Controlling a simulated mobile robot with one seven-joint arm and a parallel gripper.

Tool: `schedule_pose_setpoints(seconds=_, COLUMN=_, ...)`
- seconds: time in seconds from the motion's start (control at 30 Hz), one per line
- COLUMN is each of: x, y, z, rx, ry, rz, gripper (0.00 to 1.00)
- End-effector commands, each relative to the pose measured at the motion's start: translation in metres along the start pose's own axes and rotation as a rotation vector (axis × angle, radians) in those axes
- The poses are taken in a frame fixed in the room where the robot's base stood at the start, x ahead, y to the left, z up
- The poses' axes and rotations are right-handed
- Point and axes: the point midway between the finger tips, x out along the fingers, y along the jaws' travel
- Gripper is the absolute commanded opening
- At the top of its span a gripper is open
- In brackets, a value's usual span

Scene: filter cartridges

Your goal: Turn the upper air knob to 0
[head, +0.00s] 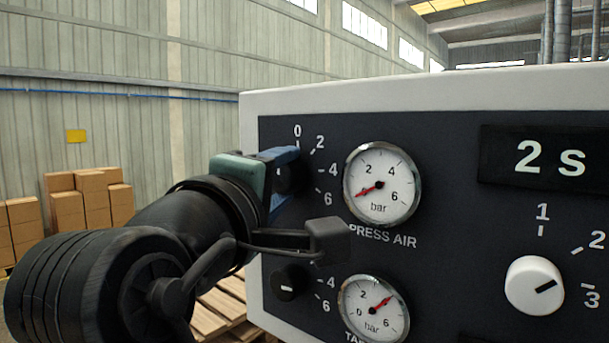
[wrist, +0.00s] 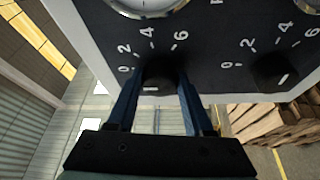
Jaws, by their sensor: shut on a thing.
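The upper air knob (wrist: 158,73) is black and sits on the dark panel, with a scale from 0 to 6 around it. My gripper (wrist: 158,88) has its two blue fingers on either side of the knob, shut on it. In the head view my gripper (head: 287,172) hides most of the knob. A short white mark on the knob lies about level in the wrist view, where the 0 is to the left. The PRESS AIR gauge (head: 381,185) has its red needle pointing lower left, near the bottom of its scale.
The lower black knob (head: 289,283) and its gauge (head: 374,309) are below, partly behind my arm. A white knob (head: 534,286) and a "2 s" display (head: 548,158) are on the right. Cardboard boxes (head: 90,200) and wooden pallets (head: 222,312) stand behind the panel.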

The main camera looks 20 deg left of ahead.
Motion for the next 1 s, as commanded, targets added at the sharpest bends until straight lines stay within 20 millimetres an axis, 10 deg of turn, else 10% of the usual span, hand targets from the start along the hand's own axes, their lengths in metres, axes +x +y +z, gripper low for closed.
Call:
schedule_pose_setpoints(seconds=0.07, x=0.0, y=0.0, z=0.0, rx=-0.003, ry=0.0, rz=0.002, gripper=0.0)
schedule_pose_setpoints(seconds=0.1, x=0.0, y=0.001, z=0.0, rx=-0.003, ry=0.0, rz=0.002, gripper=0.55)
schedule_pose_setpoints(seconds=0.27, x=0.0, y=0.0, z=0.0, rx=-0.002, ry=0.0, rz=0.001, gripper=0.81)
schedule_pose_setpoints(seconds=0.67, x=-0.009, y=0.0, z=0.0, rx=0.0, ry=0.0, rz=0.002, gripper=0.81)
schedule_pose_setpoints(seconds=1.0, x=-0.079, y=0.002, z=-0.001, rx=0.0, ry=0.004, rz=0.004, gripper=0.81)
